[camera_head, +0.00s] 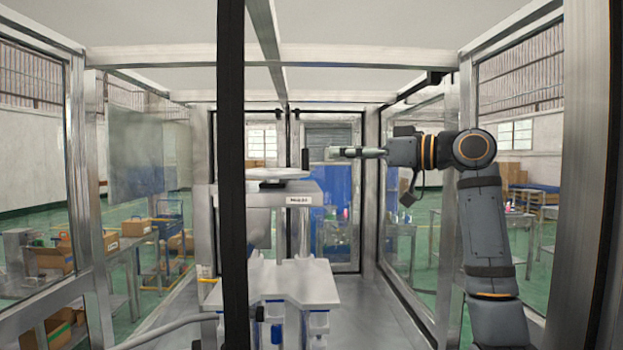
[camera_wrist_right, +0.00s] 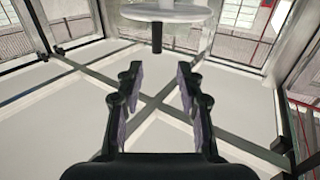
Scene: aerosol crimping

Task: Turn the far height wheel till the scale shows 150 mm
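A white height wheel (camera_head: 278,173) lies flat on top of the machine head in the head view. A dark upright handle (camera_head: 305,159) stands at its right edge. My right gripper (camera_head: 332,153) reaches in from the right at handle height, its fingertips just right of the handle. In the right wrist view the fingers (camera_wrist_right: 158,78) are apart with nothing between them. The wheel (camera_wrist_right: 168,13) and its dark handle (camera_wrist_right: 157,38) appear beyond the fingertips, with a gap. I cannot make out a scale reading. My left gripper is not in view.
A dark upright post (camera_head: 232,130) crosses the head view and hides part of the machine. A white machine table (camera_head: 320,288) stands below the wheel. Glass panels and metal frame posts (camera_head: 467,200) enclose the cell. The space above the wheel is clear.

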